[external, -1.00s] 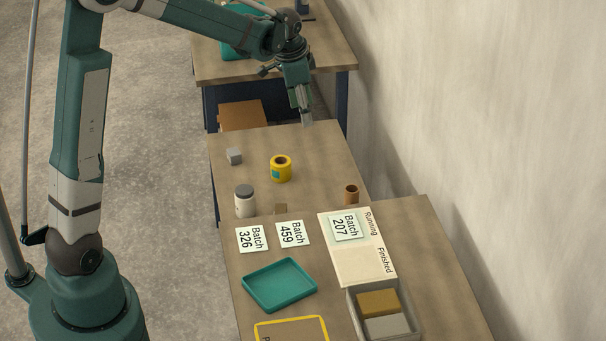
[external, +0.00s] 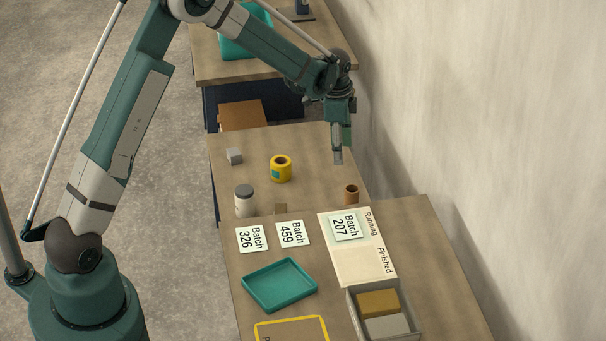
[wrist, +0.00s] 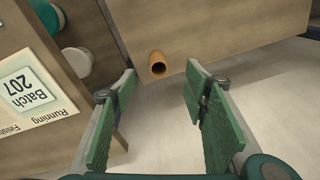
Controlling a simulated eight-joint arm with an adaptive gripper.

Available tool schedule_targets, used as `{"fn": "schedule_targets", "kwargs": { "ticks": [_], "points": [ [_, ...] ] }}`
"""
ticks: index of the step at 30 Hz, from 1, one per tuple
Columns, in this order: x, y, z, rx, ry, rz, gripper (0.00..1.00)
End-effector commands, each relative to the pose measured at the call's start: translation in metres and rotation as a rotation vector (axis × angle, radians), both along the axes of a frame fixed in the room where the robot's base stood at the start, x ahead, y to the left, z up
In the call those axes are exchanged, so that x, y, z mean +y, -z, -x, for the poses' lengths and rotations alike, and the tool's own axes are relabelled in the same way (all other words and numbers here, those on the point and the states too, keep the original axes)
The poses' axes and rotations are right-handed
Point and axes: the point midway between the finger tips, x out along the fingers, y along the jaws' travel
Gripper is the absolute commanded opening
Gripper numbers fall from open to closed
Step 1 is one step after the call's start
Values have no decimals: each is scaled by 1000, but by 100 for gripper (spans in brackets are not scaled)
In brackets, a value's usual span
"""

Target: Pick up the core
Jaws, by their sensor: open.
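The core is a small brown hollow tube (external: 351,194) standing upright near the right edge of the table in the external view. In the wrist view the core (wrist: 158,65) shows ahead of the fingers, near the table edge, with its open end visible. My gripper (external: 338,160) is above and a little behind the core in the external view, apart from it. In the wrist view my gripper's two green finger pads (wrist: 160,115) are spread apart with nothing between them.
A yellow tape roll (external: 281,169), a grey cube (external: 234,156) and a grey-lidded jar (external: 245,202) stand left of the core. Batch 207 card (external: 347,228) lies on the Running/Finished board (external: 365,266). A teal tray (external: 280,285) and a grey bin (external: 411,332) are nearer. The wall is at right.

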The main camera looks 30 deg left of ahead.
Motion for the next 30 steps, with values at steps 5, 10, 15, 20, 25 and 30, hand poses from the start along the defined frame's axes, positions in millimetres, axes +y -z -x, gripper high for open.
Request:
{"fn": "schedule_targets", "kwargs": {
  "ticks": [5,10,15,20,25,30],
  "points": [
    [-10,40,-13,26,57,-8,45],
    [-18,78,-23,51,112,-16,45],
    [-25,112,-29,73,160,-20,45],
    [-29,134,-32,86,190,-22,45],
    [-31,143,-33,92,203,-24,45],
    [-32,145,-33,94,205,-24,45]
  ]
}}
